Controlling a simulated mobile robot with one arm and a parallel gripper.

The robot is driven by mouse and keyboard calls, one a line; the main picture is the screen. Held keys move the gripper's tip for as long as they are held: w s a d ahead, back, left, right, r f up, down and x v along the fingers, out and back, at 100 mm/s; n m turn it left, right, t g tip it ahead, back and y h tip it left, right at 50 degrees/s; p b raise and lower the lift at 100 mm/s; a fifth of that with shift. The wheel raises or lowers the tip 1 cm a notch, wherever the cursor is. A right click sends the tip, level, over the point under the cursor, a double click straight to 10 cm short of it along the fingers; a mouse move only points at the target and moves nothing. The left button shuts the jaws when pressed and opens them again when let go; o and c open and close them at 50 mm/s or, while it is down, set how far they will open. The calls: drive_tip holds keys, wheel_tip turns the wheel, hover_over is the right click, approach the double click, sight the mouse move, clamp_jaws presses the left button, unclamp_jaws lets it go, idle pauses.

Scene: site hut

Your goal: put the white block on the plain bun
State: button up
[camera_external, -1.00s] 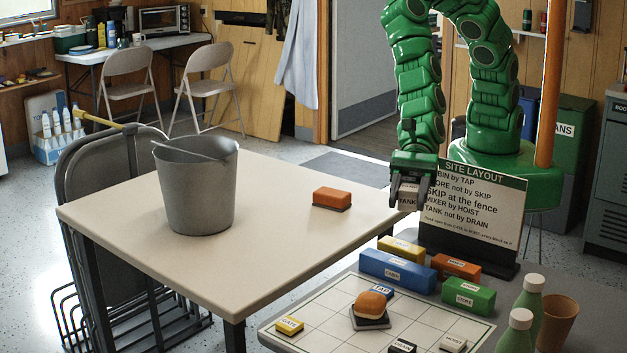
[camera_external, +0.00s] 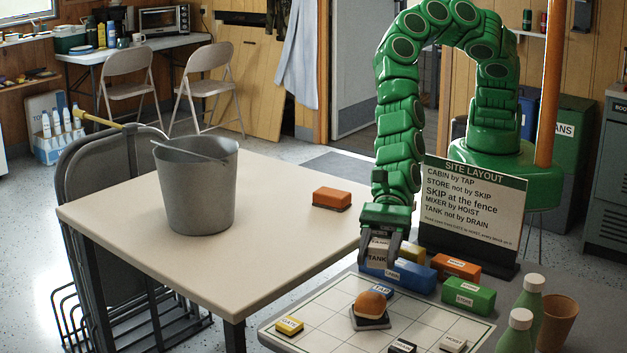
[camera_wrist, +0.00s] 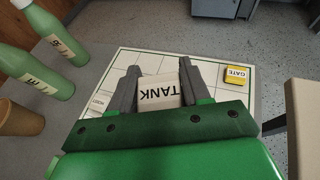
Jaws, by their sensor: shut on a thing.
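My gripper (camera_external: 378,264) is shut on the white block (camera_external: 378,250) marked TANK, held in the air behind the board in the external view. In the wrist view the white block (camera_wrist: 159,92) sits between both fingers. The bun (camera_external: 370,302) has a plain brown top and rests on a small dark square base on the gridded white board (camera_external: 325,311). It is in front of and below my gripper. The bun is not visible in the wrist view, where my gripper and the block cover the middle of the board.
Blue (camera_external: 400,272), yellow, orange (camera_external: 455,266) and green (camera_external: 468,295) blocks stand behind the board. A TAP block (camera_external: 382,292) is close behind the bun. GATE (camera_external: 289,325), DRAIN and HOIST blocks lie on the board. Green bottles (camera_external: 519,330) and a brown cup stand right. A sign stands behind.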

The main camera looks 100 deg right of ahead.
sight(373, 264)
drive_tip(key=shift+w+a+f, duration=0.45)
drive_tip(key=shift+f, duration=0.3)
drive_tip(key=shift+w+a+f, duration=0.25)
drive_tip(key=shift+a+f, duration=0.15)
drive_tip(key=shift+f, duration=1.65)
drive_tip(key=shift+f, duration=0.15)
drive_tip(key=o, duration=1.1)
drive_tip(key=shift+s+d+r, duration=0.1)
drive_tip(key=shift+d+r, duration=0.3)
drive_tip(key=shift+d, duration=0.2)
drive_tip(key=shift+v, duration=5.4)
